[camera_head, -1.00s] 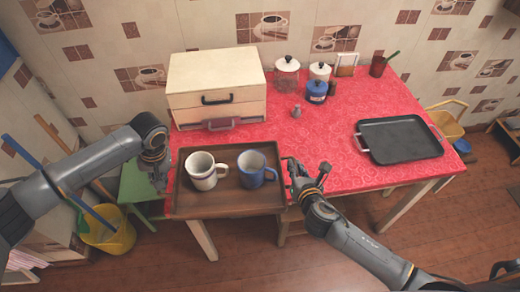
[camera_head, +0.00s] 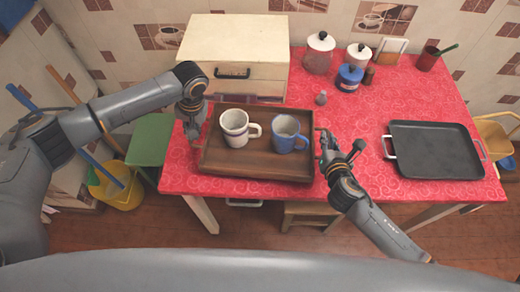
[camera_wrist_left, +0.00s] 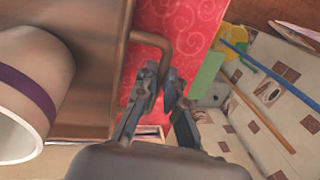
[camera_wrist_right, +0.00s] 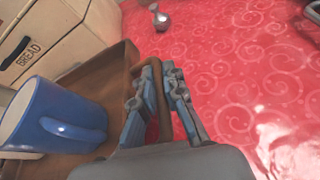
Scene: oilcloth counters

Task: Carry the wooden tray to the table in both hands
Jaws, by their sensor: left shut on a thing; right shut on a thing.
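The brown wooden tray (camera_head: 225,160) is level over the left part of the red table (camera_head: 355,120). I cannot tell whether it touches the cloth. A white mug with a purple band (camera_head: 235,130) and a blue mug (camera_head: 287,137) stand upright in it. My left gripper (camera_head: 193,132) is at the tray's left end; the left wrist view shows its fingers (camera_wrist_left: 172,88) shut on the tray's bent handle (camera_wrist_left: 150,38). My right gripper (camera_head: 324,145) is at the right end, its fingers (camera_wrist_right: 158,85) shut around that handle.
A cream bread box (camera_head: 235,45) stands behind the tray. A black pan (camera_head: 437,150) lies to the right. A green stool (camera_head: 150,140) and yellow bucket (camera_head: 122,190) are at left.

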